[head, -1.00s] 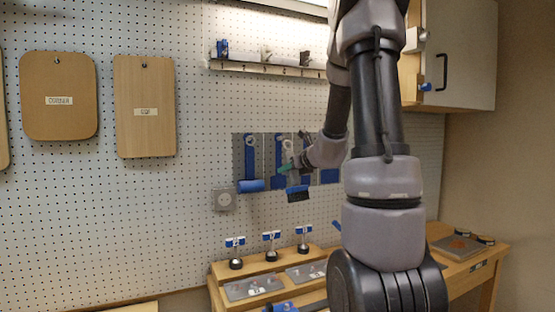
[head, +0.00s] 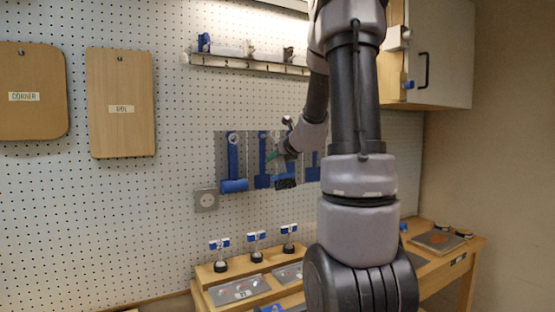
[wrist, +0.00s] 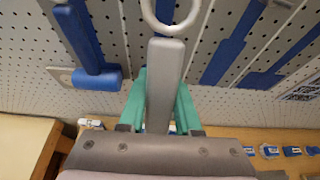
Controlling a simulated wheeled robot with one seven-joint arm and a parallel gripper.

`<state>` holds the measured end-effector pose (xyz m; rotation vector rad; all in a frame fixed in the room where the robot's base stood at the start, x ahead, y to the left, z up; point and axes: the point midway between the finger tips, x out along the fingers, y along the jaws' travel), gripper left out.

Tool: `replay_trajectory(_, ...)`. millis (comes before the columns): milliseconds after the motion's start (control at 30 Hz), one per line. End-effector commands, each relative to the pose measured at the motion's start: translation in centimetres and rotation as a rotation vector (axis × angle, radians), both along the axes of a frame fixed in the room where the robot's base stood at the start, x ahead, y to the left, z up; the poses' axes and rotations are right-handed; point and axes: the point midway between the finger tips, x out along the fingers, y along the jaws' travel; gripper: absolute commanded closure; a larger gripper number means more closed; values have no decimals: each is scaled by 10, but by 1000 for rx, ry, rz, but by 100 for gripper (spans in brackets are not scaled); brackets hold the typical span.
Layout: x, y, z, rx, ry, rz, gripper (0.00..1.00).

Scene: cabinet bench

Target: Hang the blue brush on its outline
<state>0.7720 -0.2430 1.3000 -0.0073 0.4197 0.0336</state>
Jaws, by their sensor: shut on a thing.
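My gripper (wrist: 160,95) has green fingers shut on the grey handle of the brush (wrist: 166,70). A pale ring tops the handle. In the head view the brush's head (head: 285,184) hangs below my gripper (head: 277,156), in front of the grey tool panel (head: 222,145), with a dark face showing. Flat blue outlines are on the panel: one to the left of the brush (head: 262,165) and one to the right (head: 313,165). Blue outlines also show right of the handle in the wrist view (wrist: 238,40). The gap between brush and panel cannot be judged.
A blue tool with a thick head (head: 233,165) hangs at the panel's left. A wall socket (head: 205,200) is below it. A rail (head: 250,65) runs above, and a cabinet (head: 440,60) is at right. A bench (head: 235,285) with small stands is below.

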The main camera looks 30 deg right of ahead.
Motion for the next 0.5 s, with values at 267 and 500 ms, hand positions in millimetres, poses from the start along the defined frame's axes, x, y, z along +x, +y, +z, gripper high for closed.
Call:
replay_trajectory(267,17,0,-2,0,0,0,100)
replay_trajectory(500,32,1,-3,0,0,0,100)
